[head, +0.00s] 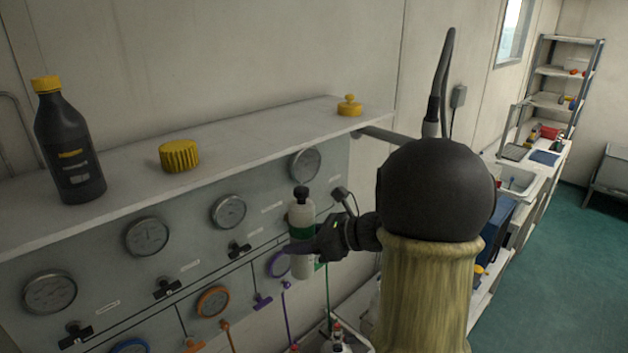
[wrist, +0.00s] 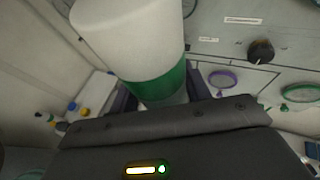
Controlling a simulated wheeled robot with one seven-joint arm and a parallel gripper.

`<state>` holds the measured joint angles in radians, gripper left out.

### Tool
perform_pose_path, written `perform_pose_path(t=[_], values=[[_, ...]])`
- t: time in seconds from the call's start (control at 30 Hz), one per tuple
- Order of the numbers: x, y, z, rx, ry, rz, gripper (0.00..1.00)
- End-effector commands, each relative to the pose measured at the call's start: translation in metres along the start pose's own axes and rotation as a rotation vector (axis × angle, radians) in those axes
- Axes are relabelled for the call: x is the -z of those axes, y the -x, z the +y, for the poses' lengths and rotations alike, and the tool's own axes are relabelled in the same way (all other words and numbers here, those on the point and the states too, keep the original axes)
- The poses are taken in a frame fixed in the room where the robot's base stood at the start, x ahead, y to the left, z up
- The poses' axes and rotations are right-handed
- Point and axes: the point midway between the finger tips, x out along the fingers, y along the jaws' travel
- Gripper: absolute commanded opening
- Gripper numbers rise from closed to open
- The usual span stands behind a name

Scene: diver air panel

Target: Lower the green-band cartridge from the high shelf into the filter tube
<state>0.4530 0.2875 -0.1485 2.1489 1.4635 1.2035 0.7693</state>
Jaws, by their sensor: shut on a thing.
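The green-band cartridge (head: 301,216) is a white cylinder with a black knob on top and a green band around its middle. My gripper (head: 303,246) is shut on it just below the band and holds it about upright in front of the gauge panel, below shelf height. In the wrist view the cartridge (wrist: 130,40) fills the upper middle, its green band close to my gripper (wrist: 152,102). The high shelf (head: 235,143) runs above the panel. I cannot make out the filter tube; the area below the cartridge is partly hidden by my arm.
A dark bottle with a yellow cap (head: 70,145), a ribbed yellow cap (head: 179,155) and a small yellow knobbed lid (head: 349,106) stand on the shelf. The panel (head: 190,235) carries gauges, black knobs and coloured valves close behind the cartridge. Green floor (head: 560,270) is clear at right.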

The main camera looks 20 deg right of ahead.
Motion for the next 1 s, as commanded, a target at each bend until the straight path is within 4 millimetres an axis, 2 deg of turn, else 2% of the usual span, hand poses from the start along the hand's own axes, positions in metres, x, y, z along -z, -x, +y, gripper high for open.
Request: perform_pose_path(t=[0.03,0.1,0.4,0.6,0.87,1.0], values=[[0.024,-0.013,0.006,-0.017,-0.01,0.003,0.15],[0.053,-0.029,0.014,-0.033,-0.005,0.005,0.15],[0.148,-0.081,0.04,-0.088,0.025,0.006,0.15],[0.194,-0.104,0.054,-0.112,0.038,0.005,0.15],[0.24,-0.128,0.07,-0.136,0.049,0.008,0.15],[0.262,-0.137,0.071,-0.137,0.059,0.009,0.15]])
